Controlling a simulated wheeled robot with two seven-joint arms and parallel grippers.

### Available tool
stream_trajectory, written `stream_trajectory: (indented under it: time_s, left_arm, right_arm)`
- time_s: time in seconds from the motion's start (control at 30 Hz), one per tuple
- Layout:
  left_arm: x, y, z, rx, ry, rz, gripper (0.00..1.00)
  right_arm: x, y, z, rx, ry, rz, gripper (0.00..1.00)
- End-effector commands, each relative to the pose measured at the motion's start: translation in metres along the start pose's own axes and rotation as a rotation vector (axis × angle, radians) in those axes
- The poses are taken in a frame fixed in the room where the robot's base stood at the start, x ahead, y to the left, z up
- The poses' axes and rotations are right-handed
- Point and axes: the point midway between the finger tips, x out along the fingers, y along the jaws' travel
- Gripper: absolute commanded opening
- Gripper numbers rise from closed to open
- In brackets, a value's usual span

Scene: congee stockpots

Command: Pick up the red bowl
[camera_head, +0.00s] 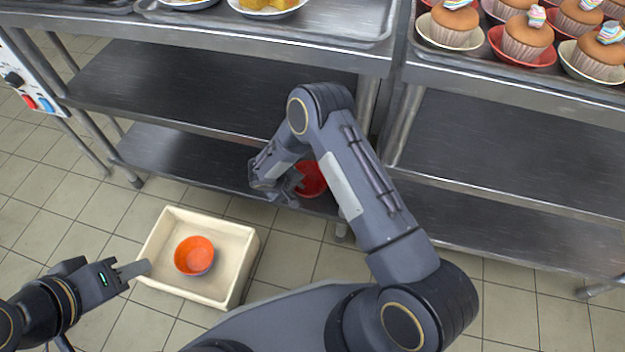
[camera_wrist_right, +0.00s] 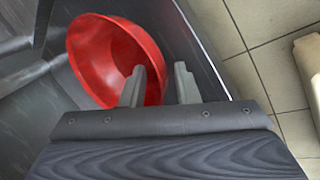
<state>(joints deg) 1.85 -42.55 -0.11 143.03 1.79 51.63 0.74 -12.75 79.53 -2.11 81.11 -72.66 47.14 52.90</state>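A red bowl (camera_head: 313,180) stands on the low shelf of the left steel table, partly hidden by my right arm. It also shows in the right wrist view (camera_wrist_right: 100,55), with its inside facing the camera. My right gripper (camera_head: 292,188) is at the left side of the bowl. In the right wrist view its two fingers (camera_wrist_right: 160,82) are apart, with the bowl's near rim appearing between them. Whether they touch it I cannot tell. My left gripper (camera_head: 140,268) is beside the left edge of the cream bin, away from the red bowl; its finger gap is not clear.
The cream bin (camera_head: 236,262) on the tiled floor holds an orange bowl (camera_head: 194,254) with a bluish outside. Table legs and shelf edges surround my right arm. Cupcakes in small bowls (camera_head: 520,38) stand on the right tabletop.

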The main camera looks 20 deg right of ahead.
Motion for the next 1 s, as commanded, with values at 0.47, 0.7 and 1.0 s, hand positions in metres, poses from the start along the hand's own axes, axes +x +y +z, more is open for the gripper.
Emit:
stream_trajectory:
  time_s: [0.47,0.7,1.0]
  left_arm:
    - [-0.0002,0.0001,-0.0001,0.0,0.0,0.0,0.36]
    - [-0.0003,0.0001,-0.0001,0.0,0.0,0.0,0.36]
    - [-0.0027,0.0012,-0.0013,0.0,0.0,0.0,0.36]
  right_arm:
    - [-0.0002,0.0005,-0.0001,0.0,0.0,0.0,0.0]
    - [-0.0004,0.0006,-0.0002,0.0,0.0,0.001,0.0]
    - [-0.0067,0.007,-0.0022,0.001,0.001,0.002,0.0]
